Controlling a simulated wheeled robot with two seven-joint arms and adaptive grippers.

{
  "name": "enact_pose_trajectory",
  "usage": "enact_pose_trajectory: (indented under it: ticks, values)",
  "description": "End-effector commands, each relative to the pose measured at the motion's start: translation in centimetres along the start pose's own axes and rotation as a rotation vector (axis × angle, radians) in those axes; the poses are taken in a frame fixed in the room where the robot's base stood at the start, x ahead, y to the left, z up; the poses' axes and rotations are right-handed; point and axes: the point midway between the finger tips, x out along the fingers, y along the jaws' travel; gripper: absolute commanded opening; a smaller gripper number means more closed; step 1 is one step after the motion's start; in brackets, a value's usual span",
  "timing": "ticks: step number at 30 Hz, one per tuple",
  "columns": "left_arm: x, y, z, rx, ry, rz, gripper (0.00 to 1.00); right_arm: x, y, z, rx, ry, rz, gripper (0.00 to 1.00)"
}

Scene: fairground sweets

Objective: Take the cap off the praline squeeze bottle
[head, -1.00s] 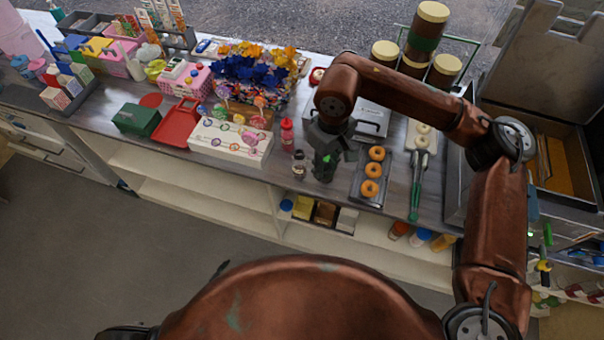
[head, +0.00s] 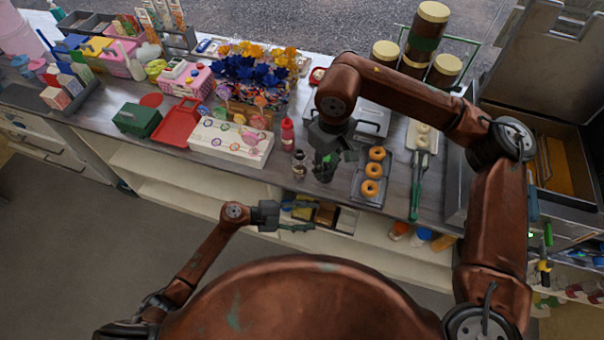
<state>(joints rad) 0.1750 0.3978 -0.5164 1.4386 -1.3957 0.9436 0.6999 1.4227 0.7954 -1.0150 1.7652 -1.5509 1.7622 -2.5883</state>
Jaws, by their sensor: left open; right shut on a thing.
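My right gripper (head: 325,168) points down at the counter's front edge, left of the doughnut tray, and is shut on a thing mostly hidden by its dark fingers. I cannot make out a cap there, nor tell for sure that this is the praline squeeze bottle. My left gripper (head: 312,216) is open and empty, pointing right, in front of the counter and below the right gripper in the picture. A small dark bottle (head: 299,164) stands just left of the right gripper. A red bottle (head: 287,133) stands behind it.
A tray of doughnuts (head: 359,192) lies right of the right gripper, with green-handled tongs (head: 415,195) beyond. A white lollipop box (head: 240,156) stands to the left. Open shelves (head: 180,198) lie under the counter (head: 90,118). The floor in front is clear.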

Motion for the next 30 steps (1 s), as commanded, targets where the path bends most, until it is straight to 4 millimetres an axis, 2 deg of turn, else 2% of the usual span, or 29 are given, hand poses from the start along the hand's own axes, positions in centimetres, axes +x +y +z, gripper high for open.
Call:
enact_pose_trajectory:
  ticks: [1,3,5,12,21,24,30]
  values:
    - [0.1,-1.5,-3.0,0.131,0.036,0.102,0.50,0.0,0.0,0.0,0.000,0.000,0.000,0.01]
    - [-0.2,-2.7,-5.9,0.285,0.059,0.228,0.50,0.0,0.0,0.0,0.000,0.000,0.000,0.01]
    - [-0.7,-4.2,-7.8,0.403,0.062,0.306,0.50,0.0,0.0,0.0,0.000,0.000,0.000,0.01]
    - [-3.8,-11.3,-14.7,0.846,0.017,0.494,0.50,0.0,0.0,0.0,0.000,0.000,0.000,0.01]
    - [-8.9,-17.7,-21.8,1.364,-0.169,0.674,0.50,0.0,0.0,0.0,0.000,0.000,0.000,0.01]
    - [-10.7,-19.3,-23.6,1.511,-0.256,0.717,0.50,0.0,0.0,0.0,0.000,0.000,0.000,0.01]
    - [-13.3,-21.4,-25.9,1.706,-0.399,0.765,0.50,0.0,0.0,0.0,0.000,0.000,0.000,0.01]
